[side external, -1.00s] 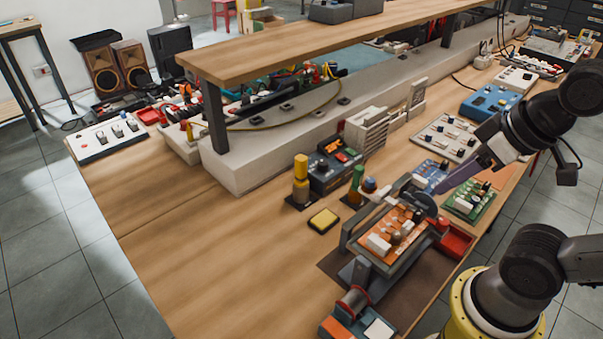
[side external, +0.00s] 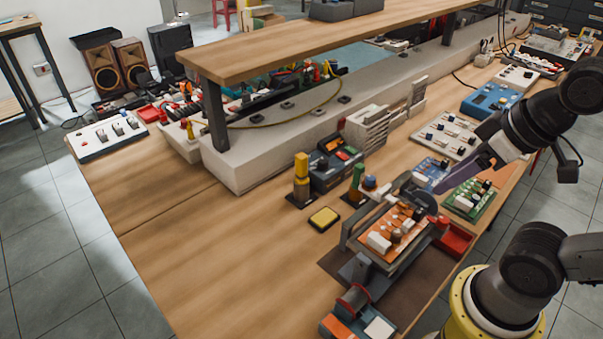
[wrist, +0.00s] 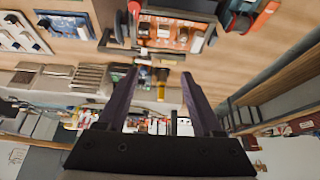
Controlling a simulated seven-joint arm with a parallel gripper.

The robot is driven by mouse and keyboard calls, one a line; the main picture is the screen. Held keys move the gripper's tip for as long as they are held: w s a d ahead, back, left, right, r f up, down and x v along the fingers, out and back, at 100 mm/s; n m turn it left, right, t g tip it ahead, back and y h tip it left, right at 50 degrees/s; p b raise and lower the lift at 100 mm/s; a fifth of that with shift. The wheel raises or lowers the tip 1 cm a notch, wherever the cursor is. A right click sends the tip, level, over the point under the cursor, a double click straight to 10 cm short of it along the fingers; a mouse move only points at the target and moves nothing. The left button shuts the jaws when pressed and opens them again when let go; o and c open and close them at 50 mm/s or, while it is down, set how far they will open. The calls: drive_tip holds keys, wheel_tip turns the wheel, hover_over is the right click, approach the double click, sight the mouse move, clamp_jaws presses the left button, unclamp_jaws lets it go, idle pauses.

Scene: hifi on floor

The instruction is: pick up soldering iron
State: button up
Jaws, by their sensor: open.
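My gripper (side external: 462,174) has two dark purple fingers and hangs over the right part of the bench, above the circuit boards. In the wrist view its fingers (wrist: 160,74) are spread apart with nothing held between them. No thing is plain to me as the soldering iron. A yellow upright tool-like piece (side external: 301,178) stands on a small dark base, and a green-handled one (side external: 356,183) stands to its right. Both are apart from my gripper, to its left. A dark box with red and green parts (side external: 335,162) sits behind them.
An orange circuit board (side external: 391,238) lies in a grey frame near the front. A green board (side external: 469,199), a blue board (side external: 432,172) and a red tray (side external: 455,240) are close by. A wooden shelf (side external: 300,58) runs over the back. The bench's left front is clear.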

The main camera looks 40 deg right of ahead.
drive_tip(key=w+r+n+g, duration=0.2)
drive_tip(key=w+r+n, duration=0.9)
drive_tip(key=w+n, duration=0.15)
drive_tip(key=n+g, duration=0.3)
drive_tip(key=n, duration=0.2)
hover_over(301, 156)
wheel_tip(301, 156, down, 11)
drive_tip(key=shift+g, duration=0.3)
wheel_tip(301, 156, down, 9)
drive_tip(key=shift+s+r, duration=0.1)
drive_tip(key=shift+d+f, duration=0.1)
drive_tip(key=shift+f, duration=3)
clamp_jaws()
